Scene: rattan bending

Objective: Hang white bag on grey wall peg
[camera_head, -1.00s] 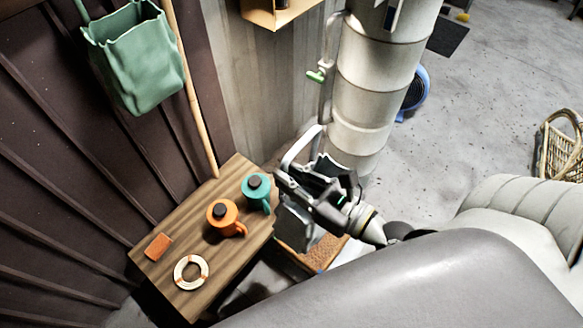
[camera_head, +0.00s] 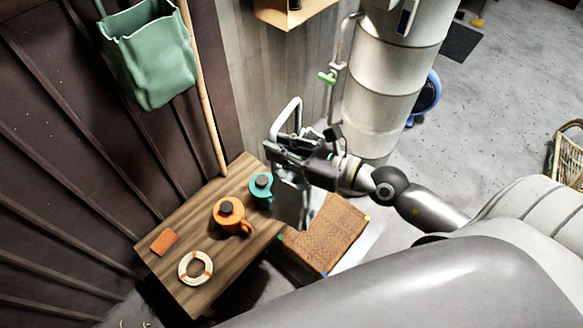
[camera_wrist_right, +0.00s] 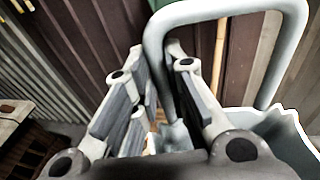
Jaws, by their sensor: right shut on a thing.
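The white bag (camera_head: 293,205), pale grey in this light, hangs below my right gripper (camera_head: 277,152) in the head view. Its looped handle (camera_head: 287,106) sticks up above the jaws. In the right wrist view the handle (camera_wrist_right: 225,11) runs down between the fingers of my right gripper (camera_wrist_right: 158,70), which is shut on it. The bag's rim and side (camera_wrist_right: 292,140) show at the lower right there. The gripper is above the table's right end, clear of the walls. I cannot make out the grey peg. My left gripper is not in view.
A green bag (camera_head: 152,60) hangs on the dark wall beside a wooden pole (camera_head: 205,100). The wooden table (camera_head: 185,232) holds an orange pot (camera_head: 229,214), a teal pot (camera_head: 261,186), a ring (camera_head: 196,267) and an orange block (camera_head: 164,242). A large white pipe (camera_head: 390,90) stands behind my right arm.

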